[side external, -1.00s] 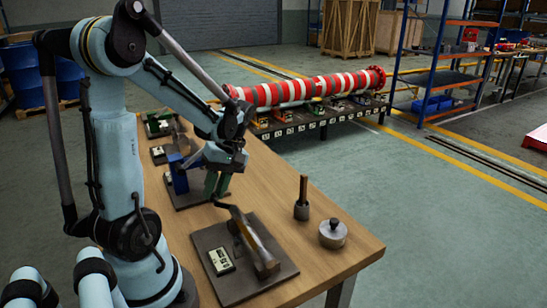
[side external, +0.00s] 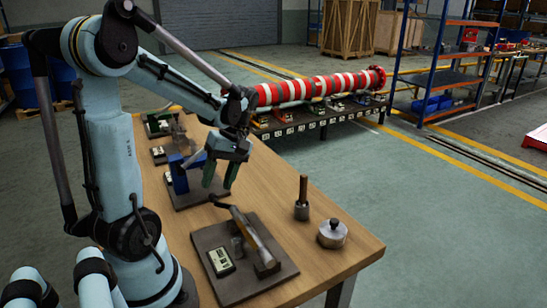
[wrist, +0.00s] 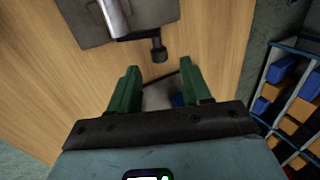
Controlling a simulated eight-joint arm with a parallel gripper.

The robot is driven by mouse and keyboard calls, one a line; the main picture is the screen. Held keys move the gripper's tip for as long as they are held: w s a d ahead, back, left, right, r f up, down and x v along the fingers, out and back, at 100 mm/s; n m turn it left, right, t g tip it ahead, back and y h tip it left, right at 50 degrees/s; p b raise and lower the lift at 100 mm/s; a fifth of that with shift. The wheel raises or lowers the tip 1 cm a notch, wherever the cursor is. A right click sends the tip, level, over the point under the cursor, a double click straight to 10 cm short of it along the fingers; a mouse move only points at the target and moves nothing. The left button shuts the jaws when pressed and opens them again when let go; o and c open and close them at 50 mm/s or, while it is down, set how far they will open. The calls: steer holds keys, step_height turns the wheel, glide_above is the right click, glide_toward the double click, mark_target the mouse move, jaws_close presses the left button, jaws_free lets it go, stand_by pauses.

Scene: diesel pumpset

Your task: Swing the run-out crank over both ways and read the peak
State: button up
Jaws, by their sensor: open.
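The nearest fixture is a dark plate (side external: 212,279) carrying a long metal bar (side external: 258,240) and a small gauge with a pale display (side external: 220,261), too small to read. A dark crank end (side external: 217,201) juts from the bar's far end. My gripper (side external: 219,185) is open and empty, its green fingers spread just above and beyond the crank end, apart from it. In the wrist view, my gripper (wrist: 155,78) shows both fingers with no object gripped. A dark knob (wrist: 158,50) lies ahead of them by the plate's edge (wrist: 80,36); the display is out of view there.
A blue fixture (side external: 178,175) on its own plate stands close behind my gripper. Farther back are more fixtures with gauges. A dark handled plug (side external: 302,200) and a round metal weight (side external: 332,233) stand on the right of the wooden table (side external: 285,285). The table between is clear.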

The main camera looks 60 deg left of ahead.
steer(key=v, duration=0.9)
steer(key=shift+r, duration=0.1)
steer(key=t, duration=0.5)
glide_toward(213, 194)
steer(key=shift+w+f, duration=0.15)
steer(key=shift+f, duration=4.3)
steer(key=shift+c, duration=0.2)
steer(key=shift+g, duration=0.3)
jaws_close()
